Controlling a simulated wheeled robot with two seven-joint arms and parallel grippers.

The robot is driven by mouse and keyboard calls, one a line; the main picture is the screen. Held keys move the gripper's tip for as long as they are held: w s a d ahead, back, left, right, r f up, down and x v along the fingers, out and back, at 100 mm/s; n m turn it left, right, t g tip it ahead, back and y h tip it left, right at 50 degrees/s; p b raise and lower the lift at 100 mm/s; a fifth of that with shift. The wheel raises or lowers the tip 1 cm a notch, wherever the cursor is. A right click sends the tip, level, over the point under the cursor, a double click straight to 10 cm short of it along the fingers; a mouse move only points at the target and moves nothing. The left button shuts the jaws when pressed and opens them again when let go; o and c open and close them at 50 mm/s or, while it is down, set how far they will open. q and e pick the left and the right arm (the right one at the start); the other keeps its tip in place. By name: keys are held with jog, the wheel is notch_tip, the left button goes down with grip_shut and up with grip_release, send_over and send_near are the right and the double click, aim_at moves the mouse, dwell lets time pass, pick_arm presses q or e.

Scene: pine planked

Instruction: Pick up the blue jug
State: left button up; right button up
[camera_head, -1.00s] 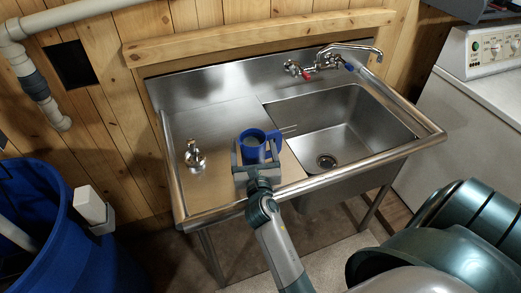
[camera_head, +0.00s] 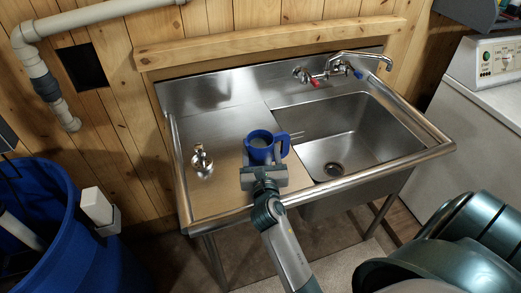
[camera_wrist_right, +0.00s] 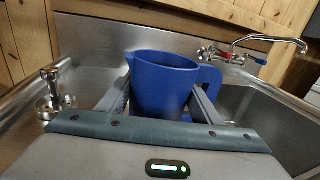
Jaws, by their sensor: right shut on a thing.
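The blue jug (camera_head: 261,154) is upright, with its handle to the right, over the front of the steel sink unit's flat drainboard (camera_head: 225,130). In the right wrist view the jug (camera_wrist_right: 163,88) stands between the two fingers, its spout to the left. My right gripper (camera_head: 263,172) is shut on the jug, one finger along each side. The jug's lower part is hidden behind the gripper, so I cannot tell clearly whether its base touches the drainboard. My left gripper is not in view.
The sink basin (camera_head: 345,135) lies right of the jug, with a tap (camera_head: 335,72) behind it. A small metal dispenser (camera_head: 202,161) stands on the drainboard to the left. A blue barrel (camera_head: 85,250) is at lower left. A white washing machine (camera_head: 440,125) is at right.

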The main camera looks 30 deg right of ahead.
jog(key=r, duration=0.2)
jog(key=shift+s+d+r, duration=0.1)
jog(key=shift+s+r, duration=0.25)
jog(key=s+r, duration=0.2)
jog(key=s, duration=0.1)
jog(key=s+d+r, duration=0.1)
jog(key=s+r, duration=0.1)
jog(key=s, duration=0.2)
jog(key=s+r, duration=0.2)
jog(key=s, duration=0.2)
jog(key=shift+d+r, duration=0.25)
jog(key=shift+d, duration=0.1)
jog(key=shift+w, duration=0.1)
dwell(0.4)
jog(key=s+a+f+n+y+b, duration=0.1)
jog(key=a+n+y, duration=0.1)
jog(key=a, duration=0.3)
jog(key=a+f+n+t+y+b, duration=0.1)
jog(key=a+y, duration=0.2)
jog(key=a, duration=0.3)
jog(key=s+a+f+n+t+y+b, duration=0.1)
jog(key=a+f+n+y, duration=0.1)
jog(key=a, duration=0.4)
jog(key=shift+s+n+y, duration=0.3)
jog(key=shift+s+y, duration=0.05)
jog(key=shift+y, duration=0.35)
jog(key=shift+d, duration=0.1)
